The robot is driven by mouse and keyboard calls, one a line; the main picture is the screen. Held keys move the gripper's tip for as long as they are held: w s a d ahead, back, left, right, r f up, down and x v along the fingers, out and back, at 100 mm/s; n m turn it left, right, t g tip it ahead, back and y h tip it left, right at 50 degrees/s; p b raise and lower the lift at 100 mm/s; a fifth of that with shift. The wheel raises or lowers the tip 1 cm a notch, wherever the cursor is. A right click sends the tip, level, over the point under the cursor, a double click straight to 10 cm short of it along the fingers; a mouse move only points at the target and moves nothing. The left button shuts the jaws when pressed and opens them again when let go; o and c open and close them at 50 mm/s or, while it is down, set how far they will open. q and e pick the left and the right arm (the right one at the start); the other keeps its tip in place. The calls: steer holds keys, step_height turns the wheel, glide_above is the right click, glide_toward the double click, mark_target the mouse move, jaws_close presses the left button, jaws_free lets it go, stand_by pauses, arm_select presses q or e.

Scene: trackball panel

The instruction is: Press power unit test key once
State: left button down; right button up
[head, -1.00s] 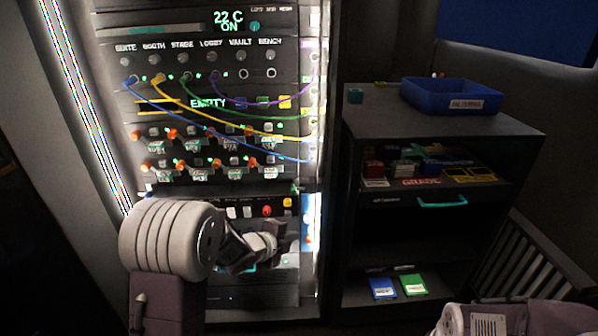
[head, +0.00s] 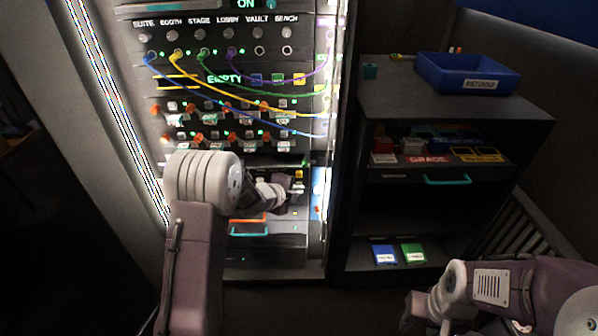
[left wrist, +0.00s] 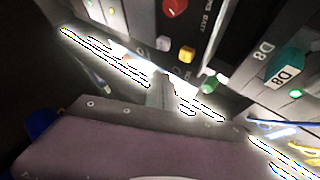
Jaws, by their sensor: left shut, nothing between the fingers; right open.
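The power unit panel is in the rack's lower part, largely hidden behind my left arm in the head view; a yellow key and a red key (head: 299,178) show at its right end. The left wrist view shows a dark panel strip lettered "BATT" (left wrist: 208,25), a red button (left wrist: 175,7), a square yellow key (left wrist: 187,54) and a white key (left wrist: 163,43). I cannot read which is the test key. My left gripper (head: 298,190) is shut and empty, close in front of this panel; its finger (left wrist: 160,92) points towards the white key, contact unclear. My right gripper (head: 412,318) is open, low at right.
Patch cables (head: 250,108) hang across the rack above, over rows of orange switches. A dark cabinet (head: 450,107) with a blue bin (head: 468,74) stands right of the rack. A teal handle (head: 249,234) is below my left gripper. Floor space lies between the arms.

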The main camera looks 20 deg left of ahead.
mark_target(299, 174)
arm_select(q)
steer(key=shift+w+a+p, duration=0.25)
steer(key=shift+w+p, duration=0.15)
steer(key=shift+w, duration=0.45)
steer(key=shift+w+a+p, duration=0.25)
steer(key=shift+w+p, duration=0.1)
steer(key=shift+w, duration=0.45)
stand_by(0.8)
steer(key=shift+w+a+p, duration=0.1)
steer(key=shift+w+p, duration=0.2)
steer(key=shift+w, duration=0.1)
